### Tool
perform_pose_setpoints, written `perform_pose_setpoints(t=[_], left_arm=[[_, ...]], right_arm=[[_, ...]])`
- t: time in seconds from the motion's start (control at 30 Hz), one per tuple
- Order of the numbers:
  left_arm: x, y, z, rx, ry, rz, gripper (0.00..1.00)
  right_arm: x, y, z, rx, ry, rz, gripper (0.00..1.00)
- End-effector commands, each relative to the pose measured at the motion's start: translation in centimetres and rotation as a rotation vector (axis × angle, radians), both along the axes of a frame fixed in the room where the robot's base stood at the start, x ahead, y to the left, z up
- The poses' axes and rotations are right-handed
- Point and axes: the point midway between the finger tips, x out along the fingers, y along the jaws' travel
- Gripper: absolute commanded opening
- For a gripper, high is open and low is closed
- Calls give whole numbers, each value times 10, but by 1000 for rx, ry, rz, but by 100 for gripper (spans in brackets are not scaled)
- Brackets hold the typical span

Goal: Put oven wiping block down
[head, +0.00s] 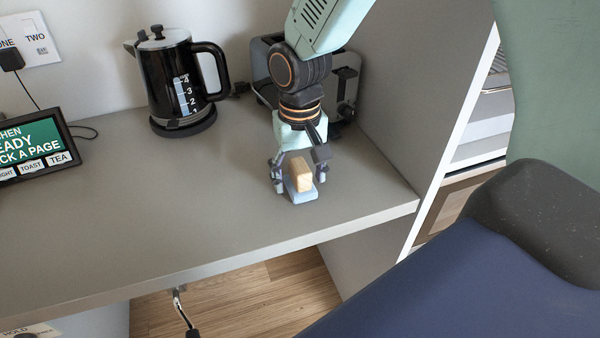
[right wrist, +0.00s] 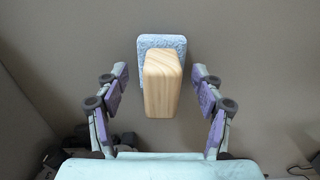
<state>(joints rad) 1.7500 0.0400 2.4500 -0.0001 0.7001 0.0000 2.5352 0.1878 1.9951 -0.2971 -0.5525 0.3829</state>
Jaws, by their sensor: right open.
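The oven wiping block (head: 300,178) has a wooden grip on a pale blue pad and rests on the grey counter (head: 220,215) near its front right. It also shows in the right wrist view (right wrist: 162,84), where the wooden grip stands toward the camera with the blue pad behind it. My right gripper (head: 298,184) is open around the block, one finger on each side. The right wrist view shows clear gaps between both fingers and the wood. My left gripper is not in view.
A black kettle (head: 172,85) stands at the back, with a toaster (head: 346,92) right of it behind my right arm. A tablet screen (head: 35,148) is at the left. A grey side panel (head: 425,75) bounds the counter on the right. The counter's middle is clear.

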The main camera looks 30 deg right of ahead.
Motion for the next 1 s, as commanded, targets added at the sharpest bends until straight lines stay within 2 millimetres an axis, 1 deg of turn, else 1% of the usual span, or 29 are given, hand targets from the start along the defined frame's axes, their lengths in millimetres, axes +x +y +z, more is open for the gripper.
perform_pose_setpoints(t=[0.27, 0.37, 0.47, 0.7, 0.8, 0.9, 1.0], left_arm=[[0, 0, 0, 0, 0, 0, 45], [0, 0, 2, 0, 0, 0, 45], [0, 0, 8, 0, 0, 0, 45], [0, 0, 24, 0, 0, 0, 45], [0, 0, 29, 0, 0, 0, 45], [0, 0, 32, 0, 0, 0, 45], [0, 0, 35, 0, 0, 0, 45]], right_arm=[[0, 0, 1, 0, -1, 0, 69], [1, 0, 10, 0, -2, 0, 69], [1, 0, 26, 0, -4, 1, 69], [2, 0, 78, 0, -5, -1, 69], [1, 0, 96, -1, -4, 0, 69], [1, 0, 110, -1, -3, 0, 69], [1, 0, 119, 0, -2, 0, 69]])
